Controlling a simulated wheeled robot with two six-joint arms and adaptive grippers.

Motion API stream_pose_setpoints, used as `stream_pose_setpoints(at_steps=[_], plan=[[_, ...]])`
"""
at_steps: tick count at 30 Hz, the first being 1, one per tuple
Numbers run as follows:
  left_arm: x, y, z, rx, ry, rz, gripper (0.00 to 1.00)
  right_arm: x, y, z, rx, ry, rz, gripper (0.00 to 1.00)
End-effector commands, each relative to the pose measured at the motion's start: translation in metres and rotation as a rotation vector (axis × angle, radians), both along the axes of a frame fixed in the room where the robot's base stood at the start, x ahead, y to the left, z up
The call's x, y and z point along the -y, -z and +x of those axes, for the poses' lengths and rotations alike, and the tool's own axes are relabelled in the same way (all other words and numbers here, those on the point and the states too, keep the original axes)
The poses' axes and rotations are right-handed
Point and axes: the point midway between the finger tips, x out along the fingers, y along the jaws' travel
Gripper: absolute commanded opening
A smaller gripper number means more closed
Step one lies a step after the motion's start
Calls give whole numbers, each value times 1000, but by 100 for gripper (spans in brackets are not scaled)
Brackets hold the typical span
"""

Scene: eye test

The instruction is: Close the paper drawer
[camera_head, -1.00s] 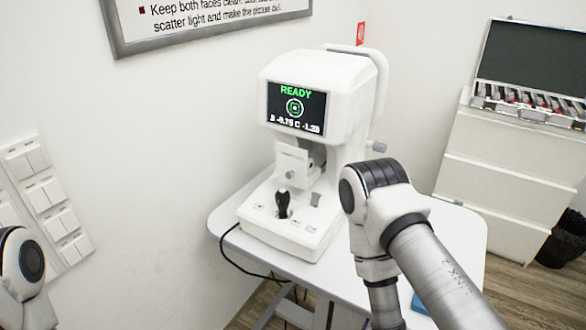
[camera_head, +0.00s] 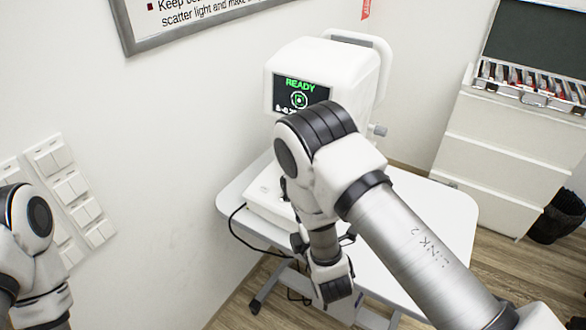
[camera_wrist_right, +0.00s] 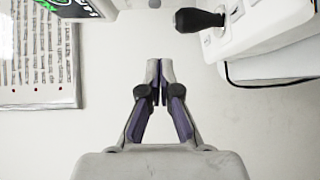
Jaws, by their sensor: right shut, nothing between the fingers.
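The white eye-test machine (camera_head: 325,58) stands on a small table, its screen (camera_head: 298,92) reading READY. My right arm crosses in front of it and hides the part below the screen, so I cannot make out the paper drawer or how far it is open. In the right wrist view, my right gripper (camera_wrist_right: 160,66) is shut and empty, fingertips together. It is apart from the machine's white base (camera_wrist_right: 262,28) and black joystick (camera_wrist_right: 200,19), which show at the upper right. Only links of my left arm show; its gripper is out of view.
The white table (camera_head: 440,215) has bare top at the right. A black cable (camera_head: 236,222) hangs at its left. A white drawer cabinet (camera_head: 490,150) with an open case (camera_head: 530,88) stands at the right, near a dark bin (camera_head: 557,217). Wall switches (camera_head: 70,186) are at the left.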

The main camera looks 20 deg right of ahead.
Motion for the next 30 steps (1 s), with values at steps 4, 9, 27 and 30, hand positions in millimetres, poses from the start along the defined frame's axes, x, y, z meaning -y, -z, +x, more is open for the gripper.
stream_pose_setpoints(at_steps=[4, 9, 27, 30], plan=[[0, -5, 0, 0, 0, 0, 40, -1, -6, 11, 22, -1, -22, 0], [0, -15, 0, 0, 0, 0, 40, -1, -8, 41, 21, 0, -19, 0], [0, -45, 0, 0, 0, 0, 40, 27, -5, 128, 14, -1, -19, 0], [0, -44, 0, 0, 0, 0, 40, 28, -4, 129, 14, -1, -19, 0]])
